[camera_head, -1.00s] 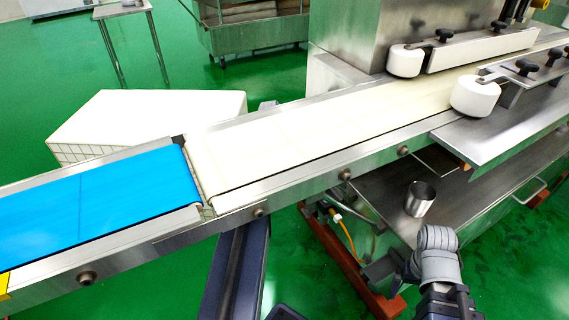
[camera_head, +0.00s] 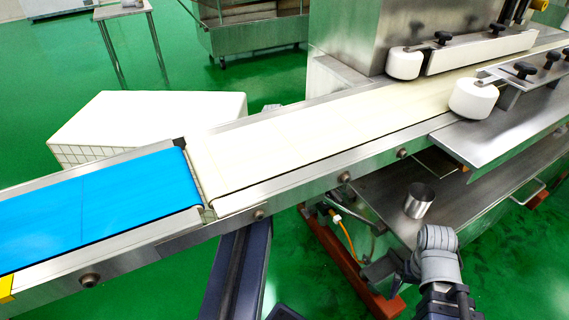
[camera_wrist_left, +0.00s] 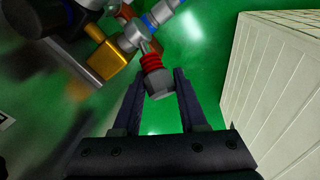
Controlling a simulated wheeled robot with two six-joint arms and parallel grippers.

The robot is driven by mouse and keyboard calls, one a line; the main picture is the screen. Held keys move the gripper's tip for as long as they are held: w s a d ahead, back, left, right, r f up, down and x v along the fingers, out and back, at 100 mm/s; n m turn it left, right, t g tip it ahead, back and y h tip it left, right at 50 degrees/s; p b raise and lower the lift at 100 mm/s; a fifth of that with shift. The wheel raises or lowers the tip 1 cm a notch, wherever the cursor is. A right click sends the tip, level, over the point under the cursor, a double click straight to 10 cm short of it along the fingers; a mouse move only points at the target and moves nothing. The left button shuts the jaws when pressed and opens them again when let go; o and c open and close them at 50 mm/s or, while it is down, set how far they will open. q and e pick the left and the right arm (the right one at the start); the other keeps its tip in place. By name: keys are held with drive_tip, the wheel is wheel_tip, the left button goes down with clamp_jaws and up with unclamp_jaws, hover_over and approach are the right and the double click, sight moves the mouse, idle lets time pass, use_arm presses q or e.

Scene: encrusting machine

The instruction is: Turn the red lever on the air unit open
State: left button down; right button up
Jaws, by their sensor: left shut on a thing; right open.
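The red lever (camera_wrist_left: 151,63) shows in the left wrist view as a ribbed red sleeve with a grey end piece. It joins metal fittings of the air unit (camera_wrist_left: 130,38), which has a yellow block at its left. My left gripper (camera_wrist_left: 160,78) has its dark fingers on either side of the lever's end and is shut on it. In the head view the lever cannot be made out, and my left gripper is hidden below the conveyor. My right gripper (camera_head: 380,274) is open and empty beside the machine's lower housing, partly hard to make out against it.
A conveyor with a blue belt (camera_head: 85,205) and a cream belt (camera_head: 290,140) crosses above my left arm. A steel cup (camera_head: 419,200) stands on the lower steel shelf. A white crate (camera_head: 150,115) stands behind the conveyor; a pale ribbed wall (camera_wrist_left: 280,80) is right of my left gripper.

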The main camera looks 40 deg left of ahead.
use_arm(q)
drive_tip(key=y, duration=0.1)
drive_tip(key=s+d+r+t+y, duration=0.1)
drive_tip(key=shift+d+y, duration=0.3)
drive_tip(key=shift+s+d+r+m+t+y+b, duration=0.2)
drive_tip(key=shift+d+r+t+y, duration=0.1)
drive_tip(key=shift+t+y, duration=0.25)
drive_tip(key=shift+s+d+r+m+t+y+b, duration=0.1)
drive_tip(key=shift+d+r+t+y+b, duration=0.2)
drive_tip(key=shift+y, duration=0.35)
drive_tip(key=shift+c, duration=2.3)
unclamp_jaws()
drive_tip(key=shift+w+a, duration=0.1)
drive_tip(key=shift+w, duration=0.05)
